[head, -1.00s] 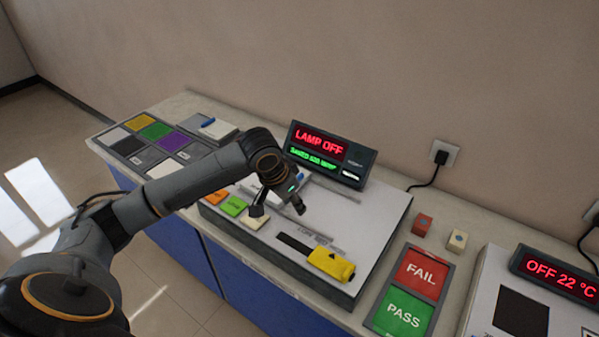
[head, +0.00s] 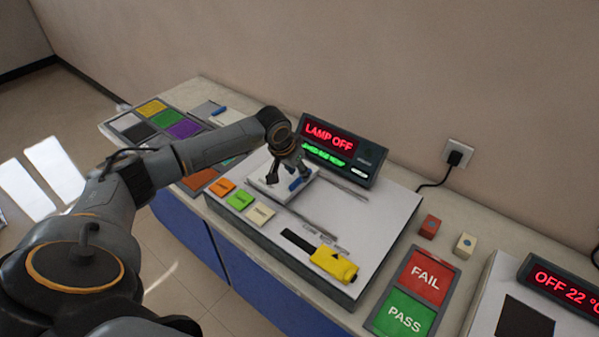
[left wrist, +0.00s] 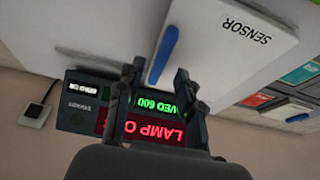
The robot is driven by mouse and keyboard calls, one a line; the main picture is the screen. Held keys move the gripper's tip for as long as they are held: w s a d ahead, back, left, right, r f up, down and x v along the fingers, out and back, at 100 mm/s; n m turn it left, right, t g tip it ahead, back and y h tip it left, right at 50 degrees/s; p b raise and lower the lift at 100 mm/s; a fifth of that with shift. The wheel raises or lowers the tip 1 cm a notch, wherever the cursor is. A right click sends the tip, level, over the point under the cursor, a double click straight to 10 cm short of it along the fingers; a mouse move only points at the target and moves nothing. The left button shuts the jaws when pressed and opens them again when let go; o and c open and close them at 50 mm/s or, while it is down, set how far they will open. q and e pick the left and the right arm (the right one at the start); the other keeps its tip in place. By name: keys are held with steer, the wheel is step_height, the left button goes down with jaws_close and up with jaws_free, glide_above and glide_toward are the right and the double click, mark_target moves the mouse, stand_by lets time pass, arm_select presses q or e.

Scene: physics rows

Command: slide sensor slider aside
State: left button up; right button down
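The sensor slider is a white plate (head: 262,184) with a blue handle (head: 295,184), on the back left of the white panel in the head view. In the left wrist view the plate (left wrist: 225,45) reads "SENSOR" and its blue handle (left wrist: 164,54) stands up from it. My left gripper (head: 286,178) is over the plate, close to the handle. In the left wrist view its fingers (left wrist: 154,92) are open, with the handle ahead of the gap between them. I cannot tell whether they touch it. My right gripper is not in view.
A display (head: 343,150) reading "LAMP OFF" stands behind the slider. Orange, green and cream buttons (head: 240,200) and a yellow slider (head: 333,264) are along the panel's front. Rails (head: 342,190) run right of the plate, with clear panel there.

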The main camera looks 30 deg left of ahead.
arm_select(q)
steer(key=shift+x, duration=1.2)
jaws_close()
